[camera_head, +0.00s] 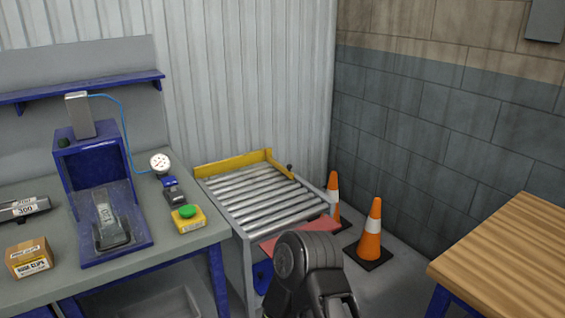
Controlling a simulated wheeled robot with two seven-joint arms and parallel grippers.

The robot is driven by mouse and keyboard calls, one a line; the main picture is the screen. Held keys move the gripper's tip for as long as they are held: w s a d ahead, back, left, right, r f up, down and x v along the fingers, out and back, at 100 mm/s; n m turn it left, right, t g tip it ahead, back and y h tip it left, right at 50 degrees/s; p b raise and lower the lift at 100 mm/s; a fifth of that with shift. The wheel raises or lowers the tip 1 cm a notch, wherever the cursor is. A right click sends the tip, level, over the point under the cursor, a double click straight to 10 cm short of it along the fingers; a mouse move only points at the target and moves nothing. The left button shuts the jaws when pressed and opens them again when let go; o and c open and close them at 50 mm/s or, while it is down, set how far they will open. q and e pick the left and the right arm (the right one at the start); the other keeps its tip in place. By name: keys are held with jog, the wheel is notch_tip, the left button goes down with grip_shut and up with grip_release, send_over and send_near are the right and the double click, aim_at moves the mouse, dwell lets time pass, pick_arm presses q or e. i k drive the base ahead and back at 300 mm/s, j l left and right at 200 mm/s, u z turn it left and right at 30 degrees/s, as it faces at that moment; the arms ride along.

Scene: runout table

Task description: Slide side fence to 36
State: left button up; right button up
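The runout table is a roller table (258,197) with several metal rollers, standing in the middle of the view. A yellow fence (232,163) runs along its far edge, with a short yellow piece at its right end. A small dark knob (290,168) stands near the table's far right corner. No scale or number can be read on the table. A dark link of one of my arms (308,262) rises at the bottom centre, in front of the table's near end. I cannot make out fingertips of either gripper.
A workbench (185,246) at left carries a blue press (98,160), a yellow box with a green button (188,218) and a cardboard box (29,258). A wooden-topped table (510,255) is at right.

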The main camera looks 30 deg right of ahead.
aim_at(288, 172)
jog(key=i+l+u, duration=0.1)
jog(key=l, duration=0.25)
jog(key=i+l+u, duration=0.1)
jog(key=i+l, duration=0.2)
jog(key=i+l+u, duration=0.1)
jog(key=l, duration=0.35)
jog(key=i+l, duration=0.25)
jog(key=i+l+u, duration=0.15)
jog(key=l, duration=0.35)
jog(key=i+l+u, duration=0.1)
jog(key=l, duration=0.3)
jog(key=i, duration=0.1)
